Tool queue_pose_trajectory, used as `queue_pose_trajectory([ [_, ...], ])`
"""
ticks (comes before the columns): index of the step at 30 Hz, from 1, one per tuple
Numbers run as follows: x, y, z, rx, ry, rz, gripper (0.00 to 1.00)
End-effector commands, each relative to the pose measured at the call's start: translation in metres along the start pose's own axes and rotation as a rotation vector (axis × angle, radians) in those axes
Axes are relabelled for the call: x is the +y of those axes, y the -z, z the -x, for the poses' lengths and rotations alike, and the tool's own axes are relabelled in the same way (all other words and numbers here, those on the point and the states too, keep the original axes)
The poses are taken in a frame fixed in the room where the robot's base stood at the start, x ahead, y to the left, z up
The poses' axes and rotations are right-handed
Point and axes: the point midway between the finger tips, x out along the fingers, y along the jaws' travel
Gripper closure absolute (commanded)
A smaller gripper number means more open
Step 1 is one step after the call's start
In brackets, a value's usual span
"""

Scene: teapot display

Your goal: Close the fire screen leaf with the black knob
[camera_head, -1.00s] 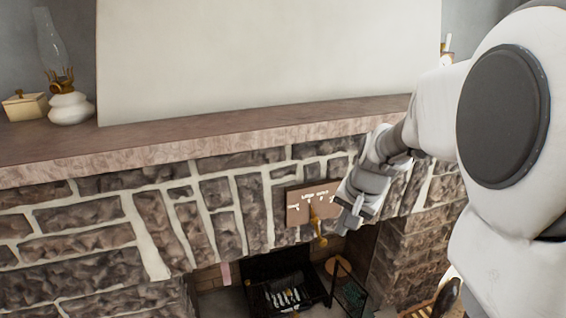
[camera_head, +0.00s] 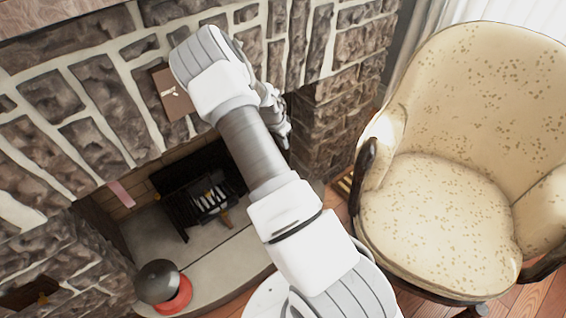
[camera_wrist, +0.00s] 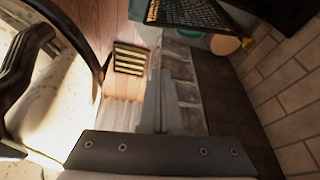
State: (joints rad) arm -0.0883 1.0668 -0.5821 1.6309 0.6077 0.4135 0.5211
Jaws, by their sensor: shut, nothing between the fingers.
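A dark framed mesh panel (camera_wrist: 188,13), which looks like a fire screen leaf, shows at the top of the wrist view, cut off by the edge. I cannot make out a black knob on it. In the head view my arm covers the place where the leaf stood earlier. My gripper (camera_wrist: 161,85) is shut and empty, and its fingers point toward the stone edge and floor below the panel in the picture. A gap shows between the fingers and the panel. In the head view the gripper (camera_head: 281,128) is partly hidden behind my arm, near the fireplace's right stone pillar.
A cream armchair (camera_head: 450,215) stands close on the right. The stone pillar (camera_head: 328,135) borders the firebox. A black grate with logs (camera_head: 208,197) sits inside. A dark ball on a red base (camera_head: 172,297) stands at lower left. A slatted floor vent (camera_wrist: 129,58) lies on the wood floor.

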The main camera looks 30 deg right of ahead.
Motion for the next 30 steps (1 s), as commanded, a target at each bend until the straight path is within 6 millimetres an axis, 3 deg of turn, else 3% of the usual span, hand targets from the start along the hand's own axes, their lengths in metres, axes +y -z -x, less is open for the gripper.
queue_pose_trajectory([
  [1,0.002,0.0,-0.011,0.009,-0.009,-0.004,1.0],
  [11,0.005,0.001,-0.046,0.021,-0.018,-0.012,1.0],
  [22,0.006,0.002,-0.126,0.02,-0.017,-0.011,1.0],
  [30,0.004,-0.029,-0.11,0.02,-0.015,-0.01,1.0],
])
